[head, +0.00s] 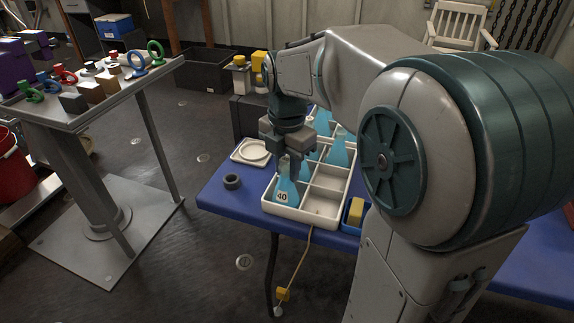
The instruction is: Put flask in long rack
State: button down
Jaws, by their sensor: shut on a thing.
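A blue flask (286,192) with a round white label reading "40" is at the near left compartment of a long white rack (321,207) on the blue table. My gripper (290,166) points down and is shut on the upper part of this flask. The flask looks upright; whether its base rests on the rack floor cannot be told. More blue flasks stand in the rack behind, one at the right (338,153) and others partly hidden by my gripper and arm. The near right compartment is empty.
The blue table (222,199) also holds a white tray with a round plate (255,149), a dark ring (232,182) and a blue box with a yellow block (355,211). A stand with coloured rings (95,88) is at the left.

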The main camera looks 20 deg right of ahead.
jog(key=c, duration=1.1)
grip_release()
notch_tip(320, 180, up, 12)
jog(key=p, duration=0.3)
jog(key=shift+p, duration=0.35)
jog(key=s+f+m, duration=0.4)
jog(key=f+m, duration=0.1)
jog(key=m, duration=0.3)
jog(key=s+f+m+t, duration=0.1)
jog(key=s+f+m, duration=0.4)
jog(key=m, duration=0.3)
jog(key=s+f+m, duration=0.4)
jog(key=m, duration=0.4)
jog(key=shift+s+d+f+t, duration=0.15)
jog(key=shift+s+f+t, duration=0.15)
jog(key=shift+s+f, duration=0.1)
